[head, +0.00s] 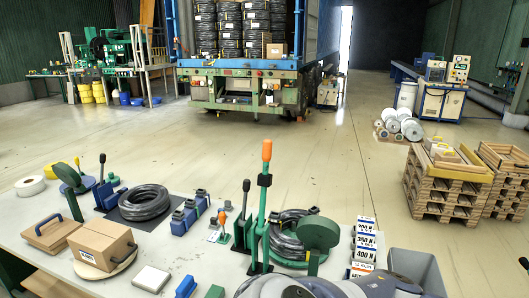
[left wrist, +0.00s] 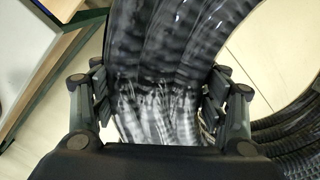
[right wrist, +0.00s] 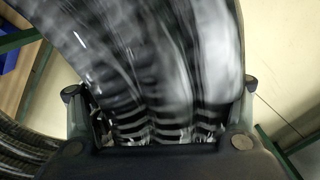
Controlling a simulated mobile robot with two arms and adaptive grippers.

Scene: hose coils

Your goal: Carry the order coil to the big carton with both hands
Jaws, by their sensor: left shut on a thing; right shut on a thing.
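The order coil, a thick bundle of black ribbed hose, fills the middle of the left wrist view (left wrist: 165,45) and of the right wrist view (right wrist: 150,50). My left gripper (left wrist: 160,100) is shut on it, with one finger on each side of the bundle. My right gripper (right wrist: 160,105) is shut on the bundle in the same way. Neither gripper can be made out in the head view, and the held coil does not show there. I cannot tell which box is the big carton; a brown carton (head: 100,243) stands on a round board at the table's left.
The work table (head: 30,215) carries a small black coil (head: 145,202), another coil (head: 290,230) by a green stand and an upright orange-tipped lever (head: 266,150). A truck (head: 240,88) loaded with coils stands behind. Pallets (head: 435,195) stand right. The floor (head: 330,160) between is clear.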

